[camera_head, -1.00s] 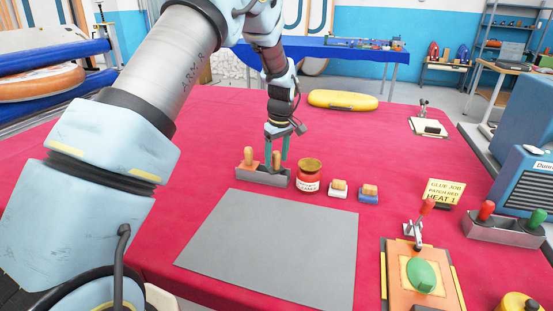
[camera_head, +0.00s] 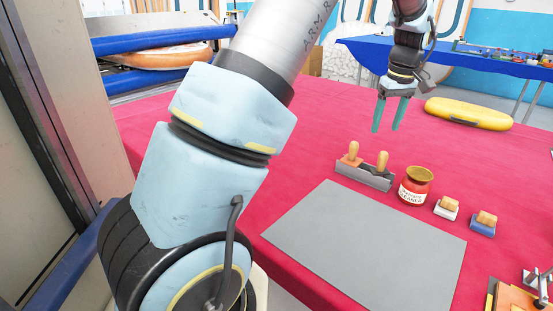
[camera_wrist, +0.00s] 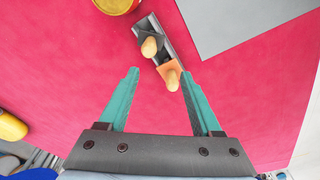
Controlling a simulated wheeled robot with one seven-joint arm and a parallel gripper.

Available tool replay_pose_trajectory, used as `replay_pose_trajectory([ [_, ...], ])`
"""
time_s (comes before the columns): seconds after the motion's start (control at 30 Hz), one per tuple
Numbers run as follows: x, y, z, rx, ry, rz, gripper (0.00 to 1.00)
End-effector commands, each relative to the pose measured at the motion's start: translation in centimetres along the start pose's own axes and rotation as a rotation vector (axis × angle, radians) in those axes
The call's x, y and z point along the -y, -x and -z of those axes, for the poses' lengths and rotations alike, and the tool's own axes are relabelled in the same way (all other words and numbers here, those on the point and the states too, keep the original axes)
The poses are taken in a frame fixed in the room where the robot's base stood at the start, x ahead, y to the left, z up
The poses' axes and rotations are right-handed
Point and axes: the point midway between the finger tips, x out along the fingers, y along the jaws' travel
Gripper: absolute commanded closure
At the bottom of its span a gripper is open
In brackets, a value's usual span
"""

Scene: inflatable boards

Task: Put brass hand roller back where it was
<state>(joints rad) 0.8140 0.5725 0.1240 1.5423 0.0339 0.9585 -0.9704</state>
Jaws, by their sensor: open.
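A grey metal holder (camera_head: 363,178) stands on the red table behind the grey mat. Two tools with wooden handles stand upright in it: the left handle (camera_head: 353,149) has an orange-brown piece, the right handle (camera_head: 382,160) a dark piece. Their lower parts are hidden in the holder, so I cannot tell which is the brass hand roller. My gripper (camera_head: 386,130) is open and empty, above and behind the holder.
A red cleaner jar (camera_head: 413,188) stands right of the holder. Two small wooden-topped blocks, one white (camera_head: 446,210) and one blue (camera_head: 483,226), lie farther right. The grey mat (camera_head: 365,245) is bare. A yellow inflatable (camera_head: 468,113) lies behind. The red table left of the holder is clear.

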Motion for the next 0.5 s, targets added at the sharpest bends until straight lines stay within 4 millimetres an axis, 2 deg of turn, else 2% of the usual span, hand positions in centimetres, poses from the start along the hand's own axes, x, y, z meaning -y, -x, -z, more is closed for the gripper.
replay_pose_trajectory([
  [0.1, 7.1, -0.4, 2.1, 0.014, -0.030, -0.009, 0.34],
  [0.17, 11.6, -0.7, 2.6, 0.019, -0.063, -0.019, 0.34],
  [0.2, 14.8, -1.0, 2.5, 0.020, -0.088, -0.025, 0.34],
  [0.23, 17.1, -1.2, 2.4, 0.020, -0.107, -0.030, 0.34],
  [0.3, 22.2, -1.6, 1.4, 0.014, -0.153, -0.041, 0.34],
  [0.4, 28.5, -2.3, -1.1, 0.004, -0.214, -0.049, 0.34],
  [0.5, 32.9, -2.9, -3.8, -0.006, -0.268, -0.049, 0.34],
])
